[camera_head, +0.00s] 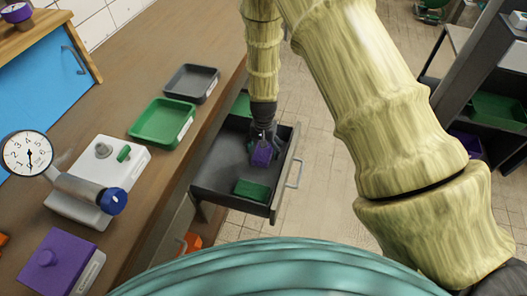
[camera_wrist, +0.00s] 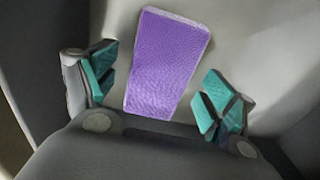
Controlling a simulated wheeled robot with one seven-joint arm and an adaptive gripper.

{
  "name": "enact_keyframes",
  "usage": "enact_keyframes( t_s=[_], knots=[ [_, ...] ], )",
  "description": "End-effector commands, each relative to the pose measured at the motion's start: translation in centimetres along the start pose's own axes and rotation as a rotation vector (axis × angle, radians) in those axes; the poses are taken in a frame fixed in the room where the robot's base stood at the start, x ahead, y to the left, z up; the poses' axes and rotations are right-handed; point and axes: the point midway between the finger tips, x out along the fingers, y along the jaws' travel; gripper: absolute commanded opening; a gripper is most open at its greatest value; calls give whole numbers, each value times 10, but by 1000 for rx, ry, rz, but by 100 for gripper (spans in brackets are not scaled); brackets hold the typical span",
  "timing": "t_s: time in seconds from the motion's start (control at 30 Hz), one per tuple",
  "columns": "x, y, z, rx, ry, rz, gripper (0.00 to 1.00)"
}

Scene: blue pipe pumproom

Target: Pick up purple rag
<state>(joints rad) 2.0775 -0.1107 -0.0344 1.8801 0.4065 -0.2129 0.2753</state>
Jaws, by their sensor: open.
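The purple rag (camera_wrist: 165,65) is a flat folded rectangle. In the wrist view it lies between the teal-padded fingers of my gripper (camera_wrist: 160,95), with a gap on each side. In the head view my gripper (camera_head: 264,136) reaches down into an open dark drawer (camera_head: 215,172), and the purple rag (camera_head: 261,156) shows just below the fingers. My gripper is open, and the fingers do not visibly touch the rag.
A green folded piece (camera_head: 251,190) lies in the drawer's near part, and another green piece (camera_head: 242,104) shows at its far end. The drawer's front with its handle (camera_head: 294,172) stands to the right. The wooden counter (camera_head: 175,55) borders the left, holding green and grey trays (camera_head: 163,122).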

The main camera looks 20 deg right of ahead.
Motion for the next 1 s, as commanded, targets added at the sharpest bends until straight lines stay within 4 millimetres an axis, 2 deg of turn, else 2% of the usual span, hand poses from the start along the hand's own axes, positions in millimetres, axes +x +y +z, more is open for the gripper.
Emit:
enact_keyframes(
  t_s=[0.33,0.37,0.6,0.63,0.7,1.0],
  knots=[
    [6,0,0,1,0,0,84],
    [6,0,0,1,0,0,82],
    [6,0,0,1,0,0,38],
    [6,0,0,1,0,0,35],
    [6,0,0,1,0,0,31],
    [2,0,0,1,1,-1,31]
  ],
)
